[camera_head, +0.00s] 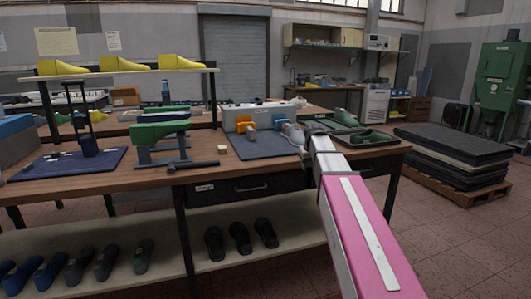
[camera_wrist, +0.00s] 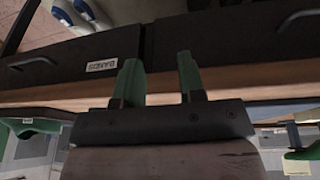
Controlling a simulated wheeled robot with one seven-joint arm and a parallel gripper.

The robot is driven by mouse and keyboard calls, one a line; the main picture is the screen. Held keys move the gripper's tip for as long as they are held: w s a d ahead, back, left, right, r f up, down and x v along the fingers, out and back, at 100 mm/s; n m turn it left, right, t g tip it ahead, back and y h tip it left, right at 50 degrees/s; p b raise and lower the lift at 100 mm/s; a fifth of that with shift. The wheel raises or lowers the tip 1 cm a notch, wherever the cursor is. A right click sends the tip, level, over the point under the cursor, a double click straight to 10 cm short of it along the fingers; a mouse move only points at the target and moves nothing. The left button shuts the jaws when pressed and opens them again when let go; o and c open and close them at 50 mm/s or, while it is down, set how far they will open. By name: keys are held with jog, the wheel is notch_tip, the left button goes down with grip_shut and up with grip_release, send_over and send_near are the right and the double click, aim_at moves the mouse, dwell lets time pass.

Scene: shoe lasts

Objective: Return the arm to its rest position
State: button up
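My pink and grey arm reaches from the lower right of the head view toward the front edge of the workbench (camera_head: 120,187). Its far end is over the bench's right part, and the fingers cannot be made out there. In the wrist view my gripper (camera_wrist: 158,62) shows two green fingers standing apart, with nothing between them. Behind the fingers are the wooden bench edge (camera_wrist: 235,78) and the dark drawer fronts (camera_wrist: 225,40). That view looks upside down, with the lower shelf's shoes (camera_wrist: 72,12) at the top.
A blue mat (camera_head: 262,146) with an orange-and-blue device lies left of my arm's end. Green trays (camera_head: 362,137) lie to its right. Stacked dark mats (camera_head: 455,155) stand on a pallet at right. Floor between is clear.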

jog(key=s+f+m+g, duration=0.3)
jog(key=s+f, duration=2.4)
jog(key=f, duration=0.2)
jog(key=shift+a, duration=0.1)
